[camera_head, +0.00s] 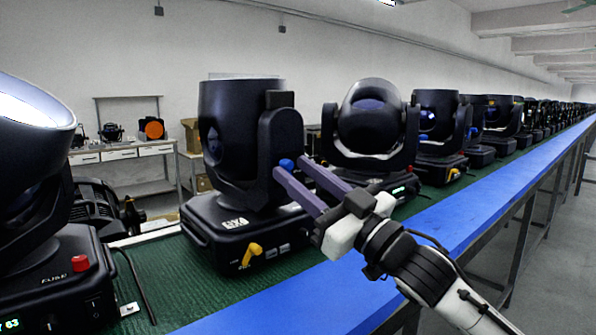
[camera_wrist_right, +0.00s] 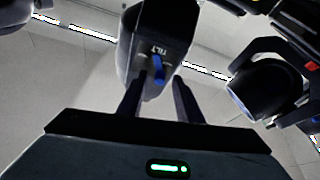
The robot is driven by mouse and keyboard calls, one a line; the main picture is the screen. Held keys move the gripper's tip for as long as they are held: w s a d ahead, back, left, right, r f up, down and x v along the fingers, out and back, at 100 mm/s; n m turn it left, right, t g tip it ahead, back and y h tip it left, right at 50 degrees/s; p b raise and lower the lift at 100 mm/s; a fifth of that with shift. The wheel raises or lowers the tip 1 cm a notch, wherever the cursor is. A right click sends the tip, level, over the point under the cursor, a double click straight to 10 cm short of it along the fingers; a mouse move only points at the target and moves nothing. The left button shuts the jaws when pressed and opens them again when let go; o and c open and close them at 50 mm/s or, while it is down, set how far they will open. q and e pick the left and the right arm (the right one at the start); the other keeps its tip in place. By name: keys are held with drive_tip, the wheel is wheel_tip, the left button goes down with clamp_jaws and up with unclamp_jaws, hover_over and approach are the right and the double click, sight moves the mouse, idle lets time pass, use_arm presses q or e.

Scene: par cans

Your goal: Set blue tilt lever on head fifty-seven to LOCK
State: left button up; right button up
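The black moving head (camera_head: 240,135) in the middle of the row stands upright on its base; its number is not readable. Its blue tilt lever (camera_head: 287,165) shows on the yoke side. In the right wrist view the lever (camera_wrist_right: 158,70) stands out below the word TILT; I cannot read which setting it is at. My right gripper (camera_head: 291,168) is open, with its two purple-grey fingers at the yoke, one either side of the lever. The right wrist view shows the fingertips (camera_wrist_right: 160,80) apart around it; contact cannot be told. My left gripper is out of view.
A yellow lever (camera_head: 250,256) is on the front of the same base. A nearer head (camera_head: 45,260) with a red knob stands at left. More heads (camera_head: 372,125) line the green mat (camera_head: 185,300) behind. A blue edge strip (camera_head: 300,308) borders the bench.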

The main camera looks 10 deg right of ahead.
drive_tip(key=shift+w+a+r, duration=0.1)
drive_tip(key=shift+w+a, duration=0.05)
drive_tip(key=shift+w, duration=0.05)
clamp_jaws()
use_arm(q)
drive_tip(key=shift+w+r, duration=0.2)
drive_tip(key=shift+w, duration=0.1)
